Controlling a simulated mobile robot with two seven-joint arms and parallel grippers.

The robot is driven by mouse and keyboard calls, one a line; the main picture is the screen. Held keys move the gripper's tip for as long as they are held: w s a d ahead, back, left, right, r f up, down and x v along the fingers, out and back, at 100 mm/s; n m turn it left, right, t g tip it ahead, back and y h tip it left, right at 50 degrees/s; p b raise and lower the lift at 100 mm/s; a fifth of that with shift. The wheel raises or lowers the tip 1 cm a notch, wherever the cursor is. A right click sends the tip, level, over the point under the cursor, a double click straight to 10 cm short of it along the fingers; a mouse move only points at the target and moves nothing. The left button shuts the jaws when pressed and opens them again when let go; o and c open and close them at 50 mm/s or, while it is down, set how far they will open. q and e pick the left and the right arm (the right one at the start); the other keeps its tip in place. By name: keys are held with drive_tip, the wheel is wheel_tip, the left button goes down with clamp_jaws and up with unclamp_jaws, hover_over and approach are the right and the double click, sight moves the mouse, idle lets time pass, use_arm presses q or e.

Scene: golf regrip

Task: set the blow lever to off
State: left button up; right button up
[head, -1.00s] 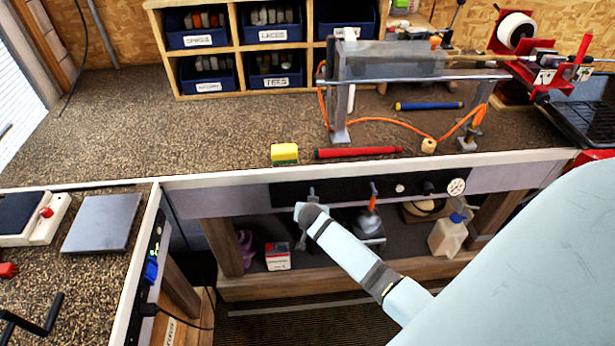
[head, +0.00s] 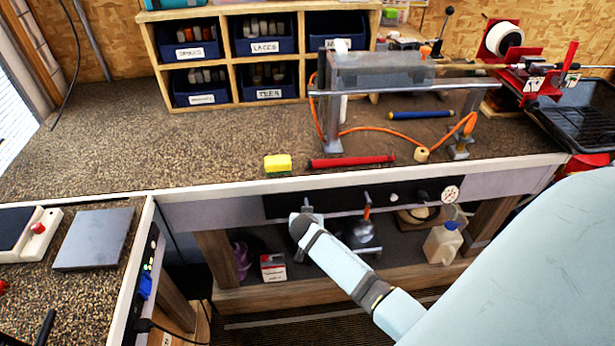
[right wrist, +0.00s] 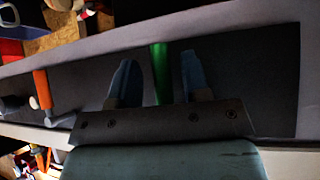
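A black panel (head: 340,202) runs along the front edge of the bench and carries the levers. In the right wrist view, a green lever (right wrist: 160,72) stands between the two blue fingers of my right gripper (right wrist: 159,78). The fingers are open, with a gap on each side of the lever. An orange lever (right wrist: 41,88) is left of them in that view; it also shows in the head view (head: 367,212). In the head view my right wrist hides the green lever. I cannot read which lever is the blow lever. My left gripper is out of view.
A gauge (head: 451,194) and knobs sit at the panel's right. A yellow sponge (head: 278,163), red grip (head: 352,161) and blue grip (head: 420,114) lie on the bench (head: 200,140). A shelf below holds a red-white box (head: 273,267) and a jug (head: 443,243).

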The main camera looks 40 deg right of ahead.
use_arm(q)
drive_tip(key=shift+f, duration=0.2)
use_arm(e)
drive_tip(key=v, duration=1.3)
drive_tip(key=shift+s+a+r, duration=0.15)
drive_tip(key=shift+s+a, duration=0.15)
